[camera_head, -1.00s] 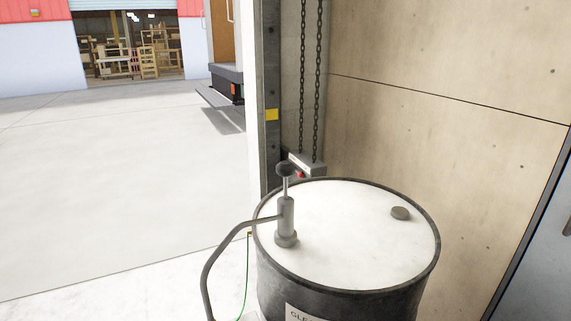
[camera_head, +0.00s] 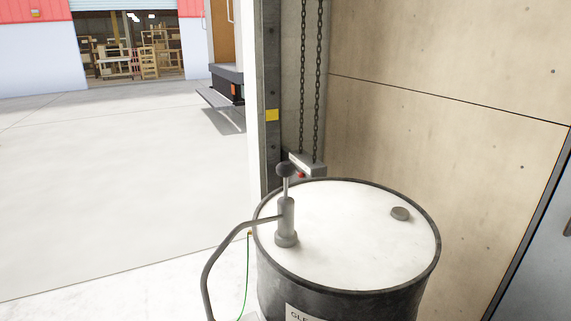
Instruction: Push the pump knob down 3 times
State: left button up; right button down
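The dark round pump knob (camera_head: 284,169) sits on top of a thin rod above the grey pump body (camera_head: 286,220). The pump stands upright on the left part of the white lid of a dark drum (camera_head: 350,282). The rod shows between the knob and the body, so the knob is raised. A grey curved spout (camera_head: 221,254) runs from the pump to the left and down past the drum's side. Neither of my grippers is in view, and nothing touches the knob.
A small grey cap (camera_head: 400,213) sits on the right of the lid. Chains (camera_head: 316,85) hang behind the drum with a grey block (camera_head: 309,164) close behind the knob. A concrete wall (camera_head: 440,110) closes off the back right. Open floor (camera_head: 110,180) lies to the left.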

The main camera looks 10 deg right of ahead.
aim_at(286, 170)
jog(key=u, duration=1.85)
jog(key=k+l, duration=0.25)
jog(key=l, duration=0.15)
jog(key=k+l, duration=0.2)
jog(key=l, duration=0.15)
jog(key=k+l, duration=0.25)
jog(key=l, duration=0.15)
jog(key=k+l, duration=0.25)
jog(key=l, duration=0.15)
